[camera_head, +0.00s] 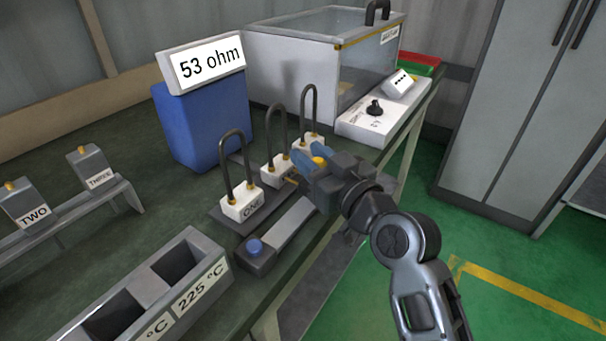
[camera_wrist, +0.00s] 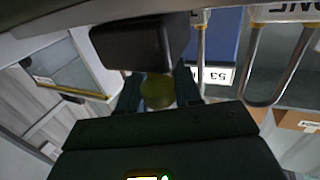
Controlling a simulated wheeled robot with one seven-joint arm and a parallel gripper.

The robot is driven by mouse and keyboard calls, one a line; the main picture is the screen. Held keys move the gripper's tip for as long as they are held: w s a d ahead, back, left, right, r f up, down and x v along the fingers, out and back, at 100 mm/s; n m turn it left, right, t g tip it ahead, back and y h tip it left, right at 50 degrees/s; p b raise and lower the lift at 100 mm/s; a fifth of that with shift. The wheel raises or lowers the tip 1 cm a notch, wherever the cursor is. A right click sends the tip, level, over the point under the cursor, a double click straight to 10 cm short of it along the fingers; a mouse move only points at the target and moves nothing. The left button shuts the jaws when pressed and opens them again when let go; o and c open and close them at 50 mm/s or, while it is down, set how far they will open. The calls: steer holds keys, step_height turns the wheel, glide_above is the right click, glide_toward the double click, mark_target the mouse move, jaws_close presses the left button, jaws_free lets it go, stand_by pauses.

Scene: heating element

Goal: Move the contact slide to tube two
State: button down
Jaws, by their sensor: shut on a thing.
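My gripper (camera_head: 318,163) is shut on a yellow knob (camera_head: 319,161), which I take to be the contact slide's. In the wrist view the knob (camera_wrist: 157,91) sits between the fingers, against a dark block (camera_wrist: 135,42). My gripper hides most of the slide in the head view. Three U-shaped dark tubes on white bases stand along a dark plate. The nearest is labelled ONE (camera_head: 242,205); the middle tube (camera_head: 277,172) and far tube (camera_head: 312,142) have labels I cannot read. My gripper is beside the far tube's base. A grey rail (camera_head: 290,223) runs along the front.
A dark block with a blue button (camera_head: 255,247) stands at the rail's near end. A blue meter (camera_head: 203,125) reads 53 ohm. A glass-sided box (camera_head: 290,65) and a white switch panel (camera_head: 373,120) stand behind. A grey two-well holder (camera_head: 190,240) is at the near left.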

steer(key=c, duration=0.8)
jaws_free()
steer(key=shift+c, duration=0.2)
steer(key=v, duration=0.7)
steer(key=shift+s+d+b, duration=0.15)
steer(key=shift+s+b, duration=0.15)
steer(key=shift+s, duration=0.05)
